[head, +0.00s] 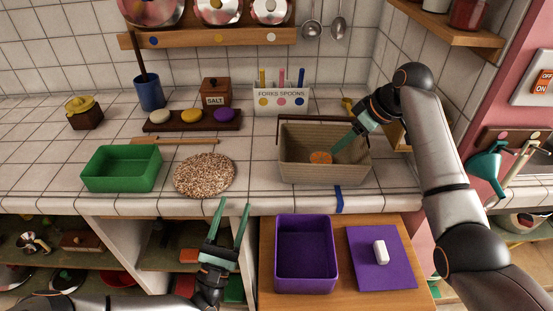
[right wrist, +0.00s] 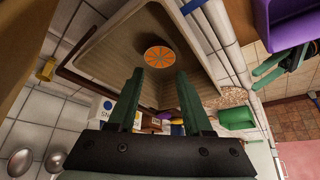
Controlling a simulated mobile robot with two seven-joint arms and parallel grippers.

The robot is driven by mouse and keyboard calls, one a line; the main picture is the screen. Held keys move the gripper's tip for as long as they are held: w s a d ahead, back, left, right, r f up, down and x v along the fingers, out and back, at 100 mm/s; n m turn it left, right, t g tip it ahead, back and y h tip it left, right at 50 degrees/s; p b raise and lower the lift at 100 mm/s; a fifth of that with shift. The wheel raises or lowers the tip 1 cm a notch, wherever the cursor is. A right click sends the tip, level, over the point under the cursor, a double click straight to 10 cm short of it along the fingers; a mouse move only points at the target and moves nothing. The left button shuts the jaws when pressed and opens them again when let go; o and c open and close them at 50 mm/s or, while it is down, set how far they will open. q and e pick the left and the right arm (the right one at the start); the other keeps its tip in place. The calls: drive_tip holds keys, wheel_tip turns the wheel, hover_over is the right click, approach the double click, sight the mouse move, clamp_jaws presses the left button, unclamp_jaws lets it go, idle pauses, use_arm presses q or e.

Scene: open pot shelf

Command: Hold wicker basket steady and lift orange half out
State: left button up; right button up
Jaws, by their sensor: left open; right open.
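The wicker basket (head: 322,172) stands upright on the tiled counter, right of centre, its dark handle at the back left side. The orange half (head: 320,157) lies inside it with the cut face showing; it also shows in the right wrist view (right wrist: 159,57). My right gripper (head: 337,153) reaches into the basket from the right. It is open, with its fingertips close to the orange half but apart from it, as the right wrist view shows (right wrist: 160,80). My left gripper (head: 235,204) is open and empty in front of the counter edge, below and left of the basket.
A green bin (head: 122,168) and a speckled round mat (head: 204,175) lie left of the basket. A fork and spoon holder (head: 281,100) stands behind it. A purple bin (head: 305,254) and a purple board (head: 382,258) with a white block sit on a lower wooden surface.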

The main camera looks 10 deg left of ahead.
use_arm(q)
drive_tip(key=w+r+n+y, duration=0.1)
drive_tip(key=n+y, duration=0.1)
drive_tip(key=w+r+n+g+y, duration=0.1)
drive_tip(key=w+r+n+y, duration=0.1)
drive_tip(key=y, duration=0.1)
drive_tip(key=w+a+r+n+g+y, duration=0.1)
drive_tip(key=n+y, duration=0.1)
drive_tip(key=y, duration=0.1)
drive_tip(key=shift+w+r, duration=0.2)
drive_tip(key=shift+r, duration=0.1)
drive_tip(key=w+r+n+g, duration=0.1)
drive_tip(key=d+r+n+g+y, duration=0.1)
drive_tip(key=g, duration=0.1)
drive_tip(key=w+g+y, duration=0.1)
drive_tip(key=shift+w+d+r+n, duration=0.2)
drive_tip(key=shift+w+r+n, duration=0.15)
drive_tip(key=shift+r+n, duration=0.05)
drive_tip(key=d+r+m+g+h, duration=0.3)
drive_tip(key=d+r+g+h, duration=0.15)
drive_tip(key=d, duration=0.35)
drive_tip(key=shift+h, duration=0.55)
drive_tip(key=x, duration=1.2)
drive_tip(key=shift+f, duration=0.2)
clamp_jaws()
unclamp_jaws()
